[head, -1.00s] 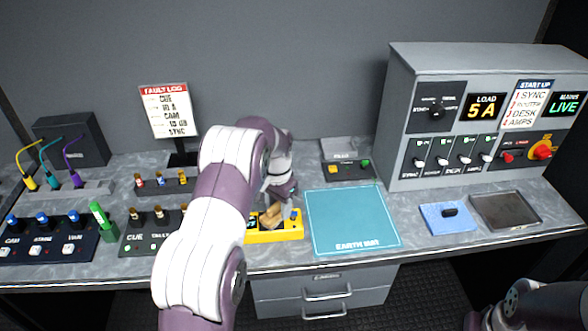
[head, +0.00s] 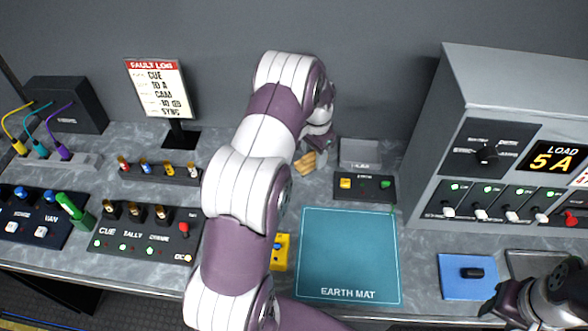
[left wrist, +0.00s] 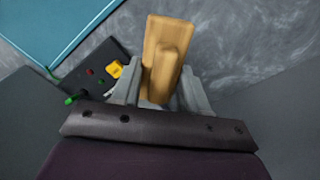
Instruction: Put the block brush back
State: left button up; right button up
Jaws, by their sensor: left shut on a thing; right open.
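The block brush (head: 304,163), a tan wooden block, is in my left gripper (head: 316,152) at the back of the desk, beyond the yellow holder. In the left wrist view the brush (left wrist: 163,60) stands out between the two grey fingers (left wrist: 160,95), which are shut on it. It looks held above the grey desktop; the exact gap cannot be told. The yellow holder (head: 281,252) is mostly hidden behind my left arm. My right gripper (head: 494,306) is at the lower right edge, open and near the blue cloth; its fingers show poorly.
A dark box with yellow and green buttons (head: 364,187) and a grey block (head: 360,152) stand right of the brush. The teal earth mat (head: 348,255) is bare. A switch cabinet (head: 500,130) stands at right, a fault log sign (head: 157,90) at back left.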

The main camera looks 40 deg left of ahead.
pick_arm(q)
jog(key=s+a+f+p, duration=0.1)
jog(key=s+a+f, duration=0.1)
jog(key=s+a+f+p, duration=0.1)
jog(key=s+a+f, duration=0.1)
jog(key=a, duration=0.1)
jog(key=shift+s+a+f, duration=0.2)
jog(key=shift+f, duration=0.05)
notch_tip(320, 180, down, 4)
jog(key=shift+s+r+p, duration=0.15)
jog(key=shift+r+p, duration=0.1)
jog(key=shift+p, duration=0.55)
jog(key=shift+f, duration=0.15)
jog(key=shift+f+b, duration=0.3)
jog(key=o, duration=1)
jog(key=shift+r, duration=0.15)
pick_arm(e)
notch_tip(320, 180, up, 4)
jog(key=shift+w+r, duration=0.1)
